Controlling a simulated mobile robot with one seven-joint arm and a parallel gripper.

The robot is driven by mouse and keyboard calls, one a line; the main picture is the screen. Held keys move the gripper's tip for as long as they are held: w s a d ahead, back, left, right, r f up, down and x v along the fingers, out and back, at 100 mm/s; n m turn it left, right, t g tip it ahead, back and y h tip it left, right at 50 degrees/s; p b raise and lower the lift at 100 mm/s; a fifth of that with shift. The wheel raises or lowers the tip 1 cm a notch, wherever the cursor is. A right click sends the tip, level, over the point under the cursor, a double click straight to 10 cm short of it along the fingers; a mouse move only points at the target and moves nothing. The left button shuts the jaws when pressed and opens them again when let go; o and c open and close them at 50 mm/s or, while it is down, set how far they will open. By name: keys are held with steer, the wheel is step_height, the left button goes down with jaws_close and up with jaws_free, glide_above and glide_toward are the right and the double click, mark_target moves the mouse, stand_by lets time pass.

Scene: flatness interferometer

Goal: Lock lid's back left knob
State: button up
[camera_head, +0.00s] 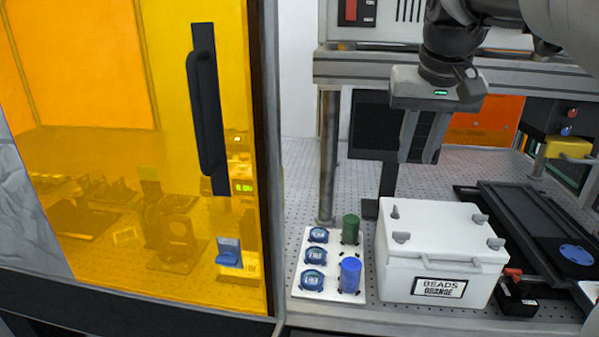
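The white box (395,280) has a white lid (440,225) and a front label reading "BEADS ORANGE". The lid's back left knob (394,213) is small and grey, and looks narrow and turned differently from the others. The front left knob (401,237), back right knob (480,219) and front right knob (495,243) look wider from here. My gripper (422,160) hangs above and behind the lid, fingers pointing down, apart from the knobs. No held object shows, but the finger gap is not clear.
A metal post (329,160) and dark screen (375,125) are behind. A red-black device (515,292) and black rail (525,225) are right.

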steer(key=b, duration=0.3)
glide_toward(396, 209)
steer(key=x, duration=0.7)
steer(key=shift+w+f, duration=0.15)
steer(key=shift+f, duration=0.25)
steer(key=shift+c, duration=0.4)
jaws_close()
